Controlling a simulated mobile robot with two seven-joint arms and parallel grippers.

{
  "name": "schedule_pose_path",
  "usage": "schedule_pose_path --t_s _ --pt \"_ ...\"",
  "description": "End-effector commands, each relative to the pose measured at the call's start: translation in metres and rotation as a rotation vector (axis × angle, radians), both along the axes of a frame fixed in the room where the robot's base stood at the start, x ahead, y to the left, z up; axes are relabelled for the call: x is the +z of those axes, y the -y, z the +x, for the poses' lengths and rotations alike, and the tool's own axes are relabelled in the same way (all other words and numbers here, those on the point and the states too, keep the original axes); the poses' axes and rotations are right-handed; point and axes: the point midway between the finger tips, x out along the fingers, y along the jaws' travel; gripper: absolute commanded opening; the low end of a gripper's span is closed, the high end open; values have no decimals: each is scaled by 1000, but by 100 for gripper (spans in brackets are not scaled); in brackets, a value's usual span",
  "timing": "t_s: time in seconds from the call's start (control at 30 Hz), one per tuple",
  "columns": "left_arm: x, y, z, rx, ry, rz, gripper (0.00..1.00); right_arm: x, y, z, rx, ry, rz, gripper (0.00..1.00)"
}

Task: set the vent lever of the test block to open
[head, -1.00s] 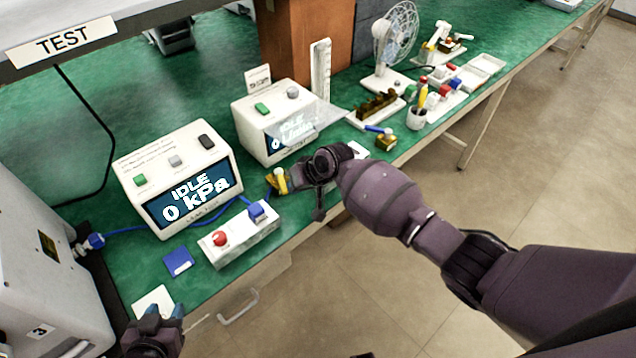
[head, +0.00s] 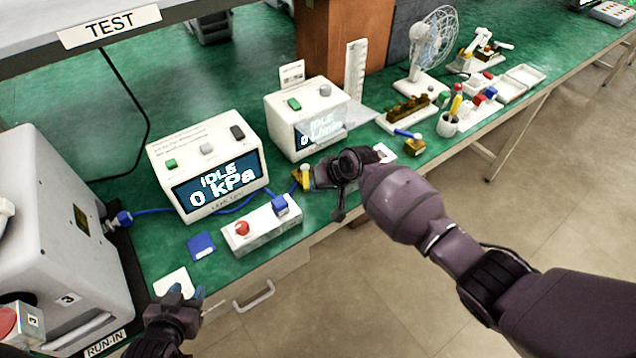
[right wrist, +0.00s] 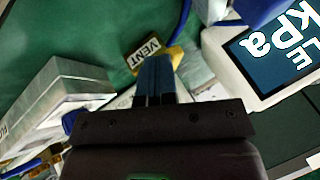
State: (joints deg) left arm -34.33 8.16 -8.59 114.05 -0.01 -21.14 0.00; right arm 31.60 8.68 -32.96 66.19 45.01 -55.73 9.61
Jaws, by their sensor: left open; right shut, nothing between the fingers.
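The test block appears to be the small brass block with a yellow upright piece (head: 305,178), at the bench's front edge in the head view; a blue hose runs to it. My right gripper (right wrist: 156,65) is shut and empty, its fingertips just beside the VENT label (right wrist: 143,55) in the right wrist view. Whether they touch the block or lever, I cannot tell. In the head view my right wrist hides part of the block, and the lever's setting cannot be read. My left gripper (head: 186,292) is open and empty, near a white card (head: 173,281) at the bench's front left.
A tester reading IDLE 0 kPa (head: 207,166) stands behind a white box with a red button (head: 262,228). A second display unit (head: 305,117) stands behind the right gripper. A blue card (head: 201,245) lies on the green bench. A grey RUN-IN machine (head: 60,225) stands left.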

Motion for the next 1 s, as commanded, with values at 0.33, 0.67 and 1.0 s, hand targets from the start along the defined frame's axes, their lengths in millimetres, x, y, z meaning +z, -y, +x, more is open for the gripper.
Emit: schedule_pose_path --t_s 0.33,0.67,1.0 --pt "-6 0 1 -1 0 -1 43 -1 4 9 0 0 0 0" --pt "-9 0 -1 0 -3 0 43 1 7 14 0 0 0 0" --pt "9 -1 -4 3 -8 0 43 21 8 13 0 0 0 0"
